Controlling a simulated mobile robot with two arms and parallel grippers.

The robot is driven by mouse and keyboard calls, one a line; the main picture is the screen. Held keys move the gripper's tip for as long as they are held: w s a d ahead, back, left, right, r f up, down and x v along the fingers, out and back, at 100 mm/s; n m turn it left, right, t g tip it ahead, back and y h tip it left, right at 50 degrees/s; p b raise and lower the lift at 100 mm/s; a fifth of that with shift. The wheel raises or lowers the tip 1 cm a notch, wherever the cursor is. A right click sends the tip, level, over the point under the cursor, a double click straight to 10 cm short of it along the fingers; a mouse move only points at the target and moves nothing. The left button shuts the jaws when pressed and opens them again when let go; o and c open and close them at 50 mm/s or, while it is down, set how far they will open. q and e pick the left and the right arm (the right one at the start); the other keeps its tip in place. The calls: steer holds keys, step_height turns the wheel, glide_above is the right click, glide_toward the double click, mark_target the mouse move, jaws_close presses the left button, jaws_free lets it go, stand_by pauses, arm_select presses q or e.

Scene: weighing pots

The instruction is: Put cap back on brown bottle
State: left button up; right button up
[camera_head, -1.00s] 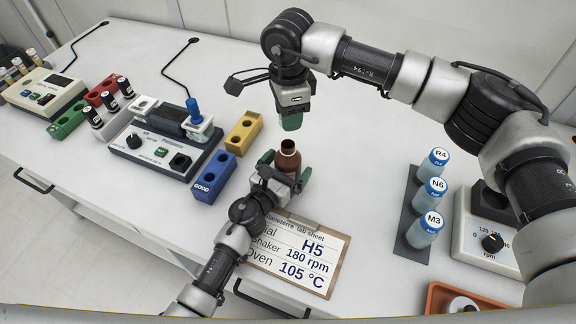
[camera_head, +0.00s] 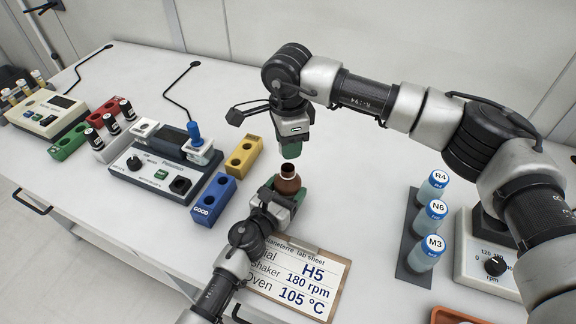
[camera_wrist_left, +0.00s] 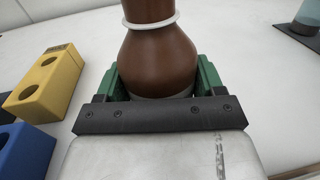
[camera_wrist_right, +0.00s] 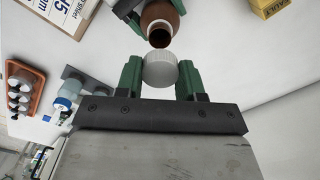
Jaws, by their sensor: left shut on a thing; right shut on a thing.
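The brown bottle (camera_head: 287,181) stands upright with its mouth open, beside the clipboard. My left gripper (camera_head: 281,188) is shut around its body, and the bottle fills the jaws in the left wrist view (camera_wrist_left: 158,60). My right gripper (camera_head: 291,148) points down above the bottle. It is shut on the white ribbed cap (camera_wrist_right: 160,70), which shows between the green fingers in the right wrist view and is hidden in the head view. There the dark bottle mouth (camera_wrist_right: 160,38) lies just beyond the cap, with the two apart.
A clipboard sheet (camera_head: 297,277) lies in front of the bottle. Blue (camera_head: 213,197) and yellow (camera_head: 243,156) two-hole blocks stand to the left. Blue-capped bottles (camera_head: 430,217) stand on a dark strip at right. Bare table lies between bottle and strip.

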mark_target(288, 168)
steer(key=shift+f, duration=1.85)
steer(key=shift+f, duration=0.15)
steer(key=shift+f, duration=0.75)
steer(key=shift+f, duration=0.6)
